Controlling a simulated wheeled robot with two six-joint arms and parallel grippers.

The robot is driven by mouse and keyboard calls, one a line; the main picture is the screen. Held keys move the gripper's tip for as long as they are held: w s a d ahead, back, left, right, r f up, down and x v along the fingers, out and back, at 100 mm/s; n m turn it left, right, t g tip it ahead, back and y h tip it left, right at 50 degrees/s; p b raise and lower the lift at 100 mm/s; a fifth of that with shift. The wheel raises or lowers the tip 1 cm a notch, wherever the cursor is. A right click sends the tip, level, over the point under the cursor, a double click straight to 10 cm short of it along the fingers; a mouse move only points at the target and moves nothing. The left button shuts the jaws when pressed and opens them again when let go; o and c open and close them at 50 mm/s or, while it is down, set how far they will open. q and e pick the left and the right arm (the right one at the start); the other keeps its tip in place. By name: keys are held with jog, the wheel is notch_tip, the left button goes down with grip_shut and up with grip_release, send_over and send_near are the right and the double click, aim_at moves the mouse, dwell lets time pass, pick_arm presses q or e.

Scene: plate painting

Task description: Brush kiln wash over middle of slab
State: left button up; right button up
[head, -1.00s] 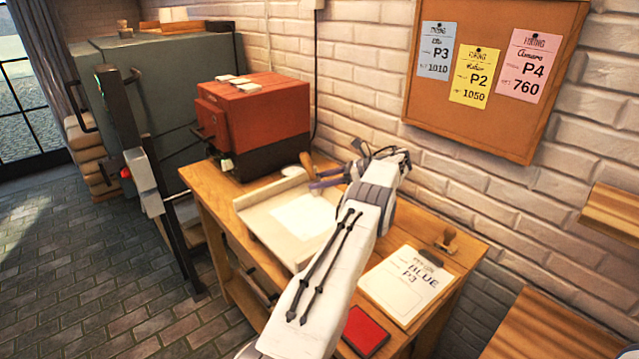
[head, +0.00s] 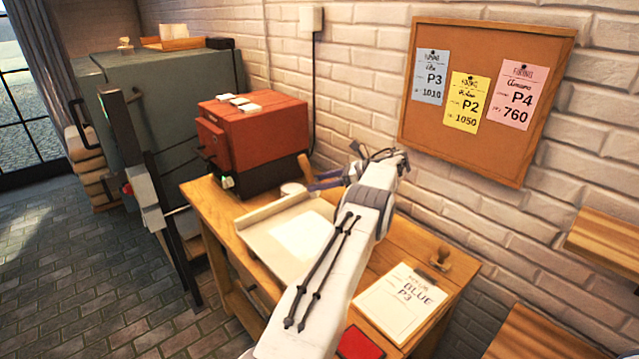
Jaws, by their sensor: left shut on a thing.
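A pale beige slab (head: 262,240) with raised edges lies on the wooden table, with a whiter rectangular patch (head: 302,236) across its middle. My left gripper (head: 322,181) is at the back edge of the slab, shut on a brush with a brown wooden handle (head: 306,167). The handle points up and back. The brush's bristles are hidden or too small to tell, and I cannot tell whether they touch anything. A small white dish (head: 291,188) sits just left of the gripper, behind the slab. My right gripper is not in view.
A red kiln box (head: 255,128) stands at the table's back left, with a large grey kiln (head: 160,90) beyond. A clipboard (head: 400,303), a stamp (head: 440,259) and a red pad (head: 360,343) lie at the right. A brick wall with a corkboard (head: 490,165) closes the back.

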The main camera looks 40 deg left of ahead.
aim_at(311, 175)
pick_arm(q)
notch_tip(311, 175, up, 3)
jog(key=p, duration=0.2)
jog(key=shift+p, duration=0.3)
dwell(0.7)
jog(key=shift+d+p, duration=0.15)
jog(key=shift+p, duration=0.25)
jog(key=s+d+r+m+y+p, duration=0.1)
jog(key=s+d+m+p, duration=0.1)
jog(key=s+d+p, duration=0.5)
jog(key=s+d+r+m+y+p, duration=0.1)
jog(key=s+d+p, duration=0.3)
jog(key=s+p, duration=0.55)
jog(key=shift+g, duration=0.3)
jog(key=shift+f+b, duration=1.75)
jog(key=shift+f, duration=0.4)
